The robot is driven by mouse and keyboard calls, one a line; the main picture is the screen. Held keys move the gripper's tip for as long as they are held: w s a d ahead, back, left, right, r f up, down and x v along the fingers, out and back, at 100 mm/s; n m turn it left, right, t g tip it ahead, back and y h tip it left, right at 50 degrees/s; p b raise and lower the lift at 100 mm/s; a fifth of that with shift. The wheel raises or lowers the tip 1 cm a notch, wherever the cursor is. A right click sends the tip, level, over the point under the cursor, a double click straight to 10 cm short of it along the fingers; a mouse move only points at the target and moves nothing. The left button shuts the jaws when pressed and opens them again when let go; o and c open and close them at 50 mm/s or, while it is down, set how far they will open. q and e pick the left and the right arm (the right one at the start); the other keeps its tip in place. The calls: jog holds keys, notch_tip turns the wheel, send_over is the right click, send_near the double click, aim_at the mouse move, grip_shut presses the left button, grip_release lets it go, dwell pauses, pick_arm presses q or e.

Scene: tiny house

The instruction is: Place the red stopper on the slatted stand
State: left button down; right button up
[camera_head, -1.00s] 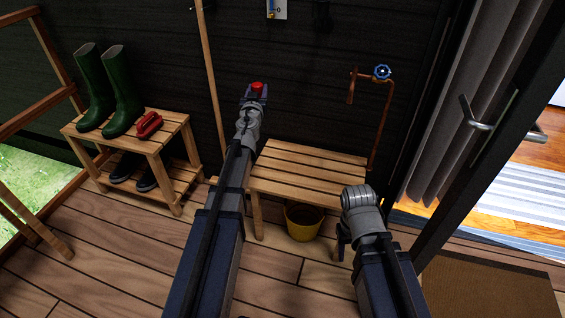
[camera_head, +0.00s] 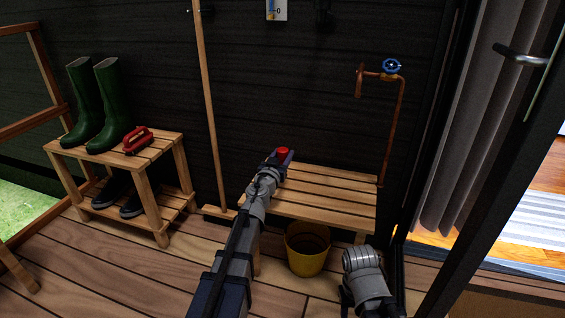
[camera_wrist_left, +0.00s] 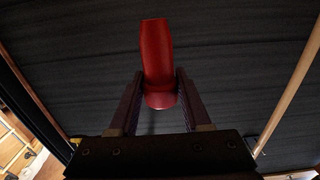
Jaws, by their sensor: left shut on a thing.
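My left gripper (camera_head: 283,157) is shut on the red stopper (camera_head: 283,153). In the left wrist view the stopper (camera_wrist_left: 158,60) stands up between the two fingers (camera_wrist_left: 155,98), gripped near its lower end. The low slatted stand (camera_head: 325,196) of light wood is below the tap, against the dark wall. In the head view the gripper and stopper overlap the stand's back left corner; the height above the slats is hard to judge. My right gripper (camera_head: 346,300) is low at the bottom right, mostly hidden by its wrist.
A yellow bucket (camera_head: 307,262) stands on the floor at the stand's front. A slatted shoe rack (camera_head: 160,147) at left holds green boots (camera_head: 112,105), a red brush-like item (camera_head: 138,140) and dark shoes (camera_head: 115,190). A broom (camera_head: 208,100) leans between. A copper pipe with blue valve (camera_head: 391,66) rises at the stand's right.

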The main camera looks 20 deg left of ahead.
pick_arm(q)
notch_tip(320, 180, down, 7)
jog(key=b, duration=0.6)
jog(key=shift+b, duration=0.4)
jog(key=shift+r, duration=0.1)
jog(key=shift+c, duration=1.4)
grip_release()
